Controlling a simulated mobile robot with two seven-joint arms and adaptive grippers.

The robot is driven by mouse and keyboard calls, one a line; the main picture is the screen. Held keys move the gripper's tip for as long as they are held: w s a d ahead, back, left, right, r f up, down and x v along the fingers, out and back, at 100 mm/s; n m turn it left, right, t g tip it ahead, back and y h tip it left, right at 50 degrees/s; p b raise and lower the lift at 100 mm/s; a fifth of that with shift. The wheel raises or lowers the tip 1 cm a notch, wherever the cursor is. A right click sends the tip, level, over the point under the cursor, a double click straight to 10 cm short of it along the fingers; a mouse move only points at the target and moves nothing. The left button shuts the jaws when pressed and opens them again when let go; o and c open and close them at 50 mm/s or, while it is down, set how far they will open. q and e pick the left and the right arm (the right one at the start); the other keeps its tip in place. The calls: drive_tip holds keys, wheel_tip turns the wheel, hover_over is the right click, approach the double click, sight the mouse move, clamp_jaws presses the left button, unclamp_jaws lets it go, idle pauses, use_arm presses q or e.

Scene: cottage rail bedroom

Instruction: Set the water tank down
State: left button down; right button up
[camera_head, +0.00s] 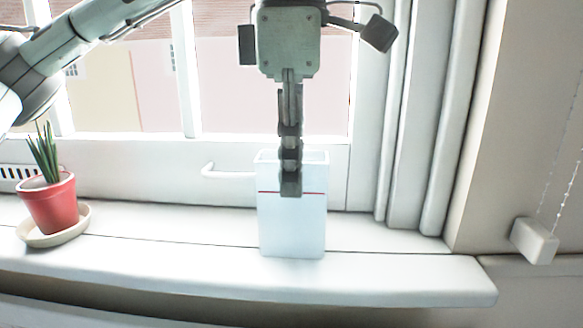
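The water tank (291,230) is a white, slim, upright box with an open top and a thin red line across its front. It is on the white windowsill (160,256), near the right end, and its base looks level with the sill; a very small gap cannot be ruled out. My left gripper (290,178) points straight down over the middle of the tank, seen edge-on. One dark fingertip overlaps the upper front face; the other finger is mostly hidden behind it. Whether the fingers press on the tank cannot be told. My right gripper is out of view.
A red plant pot (50,202) with a spiky green plant stands on a beige saucer (75,229) at the left. A window handle (226,173) lies just left of the tank. A blind-chain block (534,241) is at the right. The sill between pot and tank is clear.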

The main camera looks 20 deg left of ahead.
use_arm(q)
drive_tip(key=c, duration=1.7)
unclamp_jaws()
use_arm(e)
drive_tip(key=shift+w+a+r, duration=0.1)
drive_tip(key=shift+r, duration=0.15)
use_arm(q)
drive_tip(key=shift+r, duration=0.35)
wheel_tip(320, 180, up, 5)
drive_tip(key=shift+r+p, duration=0.1)
drive_tip(key=shift+p, duration=0.7)
wheel_tip(320, 180, up, 6)
drive_tip(key=shift+r+p, duration=0.2)
drive_tip(key=shift+p, duration=0.9)
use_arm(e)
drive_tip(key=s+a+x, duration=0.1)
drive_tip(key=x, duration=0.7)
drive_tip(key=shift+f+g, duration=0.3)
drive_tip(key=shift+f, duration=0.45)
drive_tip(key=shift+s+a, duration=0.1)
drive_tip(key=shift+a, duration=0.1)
